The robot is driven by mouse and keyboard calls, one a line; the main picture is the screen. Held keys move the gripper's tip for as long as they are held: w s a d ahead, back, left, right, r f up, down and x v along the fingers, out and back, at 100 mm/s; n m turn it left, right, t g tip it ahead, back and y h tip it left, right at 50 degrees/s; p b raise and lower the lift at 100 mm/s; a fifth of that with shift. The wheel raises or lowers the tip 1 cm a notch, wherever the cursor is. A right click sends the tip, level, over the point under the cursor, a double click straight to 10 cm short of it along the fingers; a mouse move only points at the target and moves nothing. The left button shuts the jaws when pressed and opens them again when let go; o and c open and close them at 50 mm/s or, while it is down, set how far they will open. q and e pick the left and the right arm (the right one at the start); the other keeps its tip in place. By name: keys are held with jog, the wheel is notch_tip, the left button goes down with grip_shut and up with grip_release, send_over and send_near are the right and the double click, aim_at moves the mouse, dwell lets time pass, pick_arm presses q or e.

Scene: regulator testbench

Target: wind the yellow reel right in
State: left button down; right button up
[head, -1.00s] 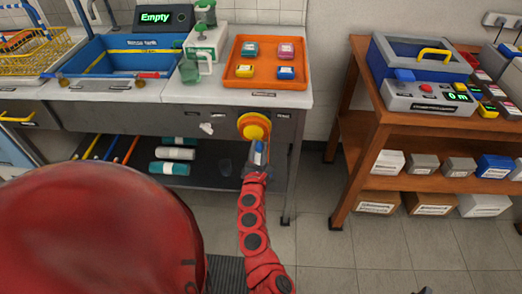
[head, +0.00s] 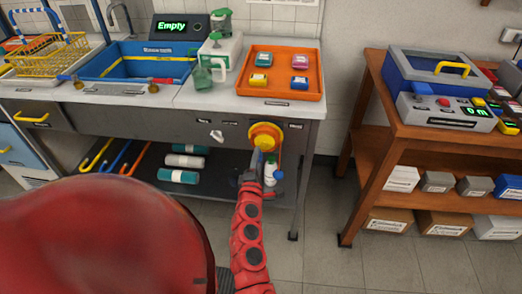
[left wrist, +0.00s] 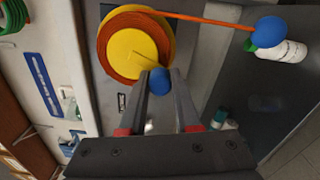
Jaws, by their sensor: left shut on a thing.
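The yellow reel (head: 265,136) is mounted on the bench's grey front, at the right end. In the left wrist view the reel (left wrist: 133,52) shows a yellow face, an orange ring and a crank with a blue knob (left wrist: 158,82). My left gripper (left wrist: 162,78) is shut on this knob, at the reel's lower edge in that view. In the head view my left gripper (head: 256,160) is just below the reel. An orange cord (left wrist: 200,20) runs from the reel to a blue ball (left wrist: 270,33), which hangs below the reel in the head view (head: 278,174). My right gripper is not in view.
A white bottle (head: 270,168) stands behind the hanging ball. An orange tray (head: 281,92) lies on the bench top above the reel. A wooden shelf unit (head: 368,160) stands to the right, with open floor between. Rolled bottles (head: 185,161) lie on the lower shelf.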

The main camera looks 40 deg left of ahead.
pick_arm(q)
jog(key=m, duration=0.3)
jog(key=shift+s+a+r+m, duration=0.25)
jog(key=shift+a+r+m, duration=0.15)
jog(key=shift+s+a+r+m, duration=0.1)
jog(key=shift+a+r+m, duration=0.15)
jog(key=shift+m, duration=0.6)
jog(key=shift+s+a+r+m, duration=0.1)
jog(key=shift+r+m, duration=0.15)
jog(key=shift+m, duration=0.6)
jog(key=c, duration=0.6)
grip_release()
